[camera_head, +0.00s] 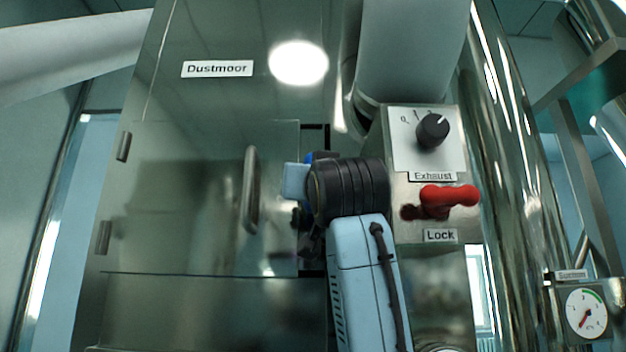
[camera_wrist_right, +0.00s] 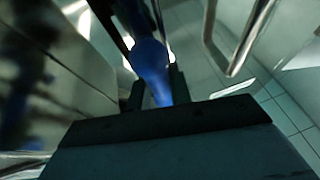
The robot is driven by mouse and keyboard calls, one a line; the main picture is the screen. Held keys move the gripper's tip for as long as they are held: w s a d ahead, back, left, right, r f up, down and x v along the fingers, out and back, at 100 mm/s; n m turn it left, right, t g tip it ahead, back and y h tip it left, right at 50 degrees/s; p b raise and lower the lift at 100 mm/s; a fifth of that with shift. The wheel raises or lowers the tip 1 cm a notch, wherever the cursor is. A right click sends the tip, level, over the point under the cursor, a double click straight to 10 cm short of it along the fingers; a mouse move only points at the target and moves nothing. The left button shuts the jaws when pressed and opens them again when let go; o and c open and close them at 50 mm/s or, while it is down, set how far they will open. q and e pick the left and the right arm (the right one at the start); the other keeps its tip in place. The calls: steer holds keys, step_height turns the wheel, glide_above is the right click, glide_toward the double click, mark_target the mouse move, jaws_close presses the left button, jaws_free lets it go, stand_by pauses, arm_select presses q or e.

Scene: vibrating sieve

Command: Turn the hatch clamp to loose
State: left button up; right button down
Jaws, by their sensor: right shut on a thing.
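The hatch (camera_head: 200,200) is a shiny metal door on the Dustmoor cabinet, shut flat in its frame, with an upright bar handle (camera_head: 251,190). In the right wrist view, a blue rounded lever (camera_wrist_right: 152,62), which looks like the hatch clamp, lies between the dark fingers of my right gripper (camera_wrist_right: 158,92), which is shut on it. In the head view my right wrist stands in front of the hatch's right edge and hides the fingers and most of the clamp; a small deep-blue bit (camera_head: 325,155) shows above it. The clamp's exact angle cannot be told. My left gripper is not in view.
Right of my wrist is a panel with a black Exhaust knob (camera_head: 432,130) and a red Lock handle (camera_head: 447,196), close to my forearm. A dial gauge (camera_head: 586,313) is at lower right. Hinges (camera_head: 123,147) sit on the hatch's left side. The space before the hatch's left part is clear.

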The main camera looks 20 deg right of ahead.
steer(key=c, duration=1.3)
jaws_free()
steer(key=shift+w, duration=0.15)
steer(key=b+v, duration=0.5)
steer(key=v, duration=0.8)
steer(key=shift+s, duration=0.25)
